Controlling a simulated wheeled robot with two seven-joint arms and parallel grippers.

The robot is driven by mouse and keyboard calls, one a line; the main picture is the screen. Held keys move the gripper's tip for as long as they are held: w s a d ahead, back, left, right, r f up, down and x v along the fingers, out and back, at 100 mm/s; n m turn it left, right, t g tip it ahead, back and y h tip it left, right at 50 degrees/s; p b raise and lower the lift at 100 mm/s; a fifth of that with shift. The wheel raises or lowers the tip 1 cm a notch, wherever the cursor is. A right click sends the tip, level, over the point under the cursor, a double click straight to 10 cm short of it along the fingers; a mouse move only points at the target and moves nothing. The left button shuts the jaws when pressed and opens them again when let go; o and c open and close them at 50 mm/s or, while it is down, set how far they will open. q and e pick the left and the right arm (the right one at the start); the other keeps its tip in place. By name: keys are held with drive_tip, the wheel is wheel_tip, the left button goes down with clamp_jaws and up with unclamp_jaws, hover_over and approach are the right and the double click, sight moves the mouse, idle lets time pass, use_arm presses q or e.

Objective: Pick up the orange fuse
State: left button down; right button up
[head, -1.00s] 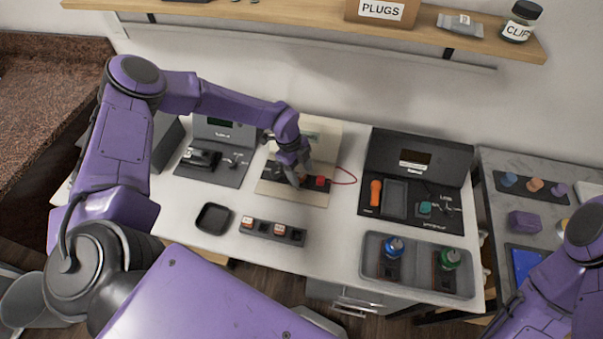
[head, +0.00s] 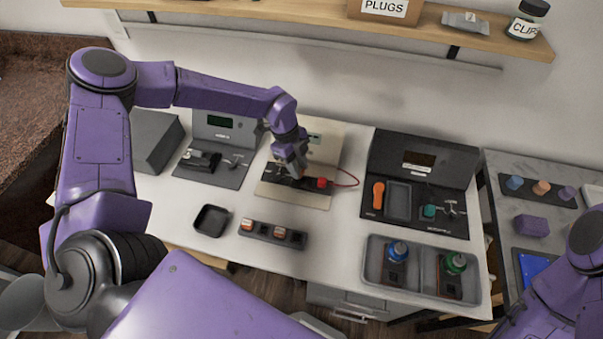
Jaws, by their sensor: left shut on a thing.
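My left gripper (head: 299,173) is over the beige board (head: 318,200), on the dark strip just left of a red block (head: 321,183). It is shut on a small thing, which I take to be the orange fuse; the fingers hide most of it. I cannot tell if the fuse is clear of the board. A dark fuse rack (head: 263,234) in front of the board holds small orange-and-white pieces. My right arm shows at the lower right, but its gripper is out of view.
A black square tray (head: 212,221) lies left of the rack. Testers stand on both sides of the board, the right one (head: 421,165) with an orange handle beside it. A grey bin (head: 422,283) holds blue- and green-topped items. A red wire loops right of the board. A shelf runs above.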

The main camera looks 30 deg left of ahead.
use_arm(q)
drive_tip(key=s+a+r, duration=0.4)
drive_tip(key=s+r, duration=0.4)
drive_tip(key=s, duration=0.4)
drive_tip(key=shift+a+r, duration=0.15)
drive_tip(key=shift+r, duration=0.05)
drive_tip(key=s+d+p, duration=0.3)
drive_tip(key=s+p, duration=0.1)
drive_tip(key=s, duration=0.2)
drive_tip(key=shift+p, duration=0.4)
drive_tip(key=shift+w+d, duration=0.1)
